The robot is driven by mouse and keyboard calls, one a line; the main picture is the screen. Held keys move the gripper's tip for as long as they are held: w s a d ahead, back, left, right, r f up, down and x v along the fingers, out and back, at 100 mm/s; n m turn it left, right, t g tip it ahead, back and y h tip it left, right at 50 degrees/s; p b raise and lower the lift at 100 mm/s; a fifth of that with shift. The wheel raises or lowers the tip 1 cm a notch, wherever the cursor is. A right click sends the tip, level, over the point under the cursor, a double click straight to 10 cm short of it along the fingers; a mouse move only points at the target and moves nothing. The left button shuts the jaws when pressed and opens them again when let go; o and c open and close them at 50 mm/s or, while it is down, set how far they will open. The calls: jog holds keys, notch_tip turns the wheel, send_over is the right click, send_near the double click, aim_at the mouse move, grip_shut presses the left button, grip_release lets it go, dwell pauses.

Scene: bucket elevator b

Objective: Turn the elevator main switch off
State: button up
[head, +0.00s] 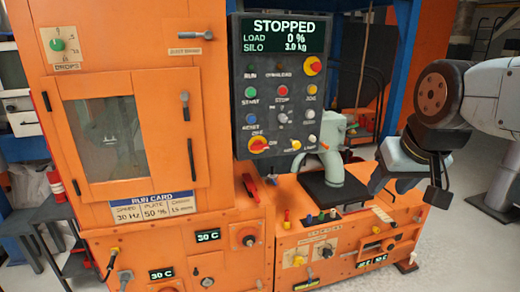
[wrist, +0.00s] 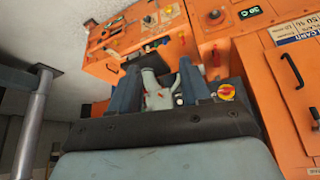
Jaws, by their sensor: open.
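The black control panel (head: 277,170) faces me at the picture's middle. At its lower left is a rotary switch (head: 262,145) with a red handle on a yellow disc and small lettering around it; I take it for the main switch. Its exact setting is too small to read. The panel display (head: 283,37) reads STOPPED, load 0 %, silo 3.0 kg. My gripper (head: 408,186) is open and empty, to the right of the panel and well apart from the switch. In the wrist view my open fingers (wrist: 158,70) show, with a red and yellow knob (wrist: 226,92) beyond them.
Another red and yellow knob (head: 312,66) sits at the panel's upper right, with several buttons between. The orange cabinet (head: 180,110) stands left. Grey floor (head: 460,240) is free at right.

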jog(key=shift+o, duration=0.8)
jog(key=shift+w, duration=0.3)
jog(key=o, duration=0.7)
jog(key=w+a+t, duration=0.1)
jog(key=w, duration=0.3)
jog(key=w+a+f+t, duration=0.1)
jog(key=w, duration=0.3)
jog(key=w+a+f+t+y, duration=0.1)
jog(key=w, duration=0.4)
jog(key=shift+w+a+n, duration=0.1)
jog(key=shift+a+n, duration=0.15)
jog(key=shift+n, duration=0.15)
jog(key=shift+o, duration=0.5)
jog(key=w+a+f+t, duration=0.1)
jog(key=w+a, duration=0.1)
jog(key=w, duration=0.3)
jog(key=w+a+f+t+y, duration=0.1)
jog(key=w+a+f, duration=0.1)
jog(key=w+a, duration=0.1)
jog(key=shift+w+n+t, duration=0.3)
jog(key=shift+w, duration=0.6)
jog(key=n+t+y, duration=0.2)
jog(key=t+y, duration=0.1)
jog(key=t, duration=0.3)
send_near(260, 148)
jog(key=x, duration=0.9)
jog(key=shift+w, duration=0.25)
jog(key=shift+c, duration=0.3)
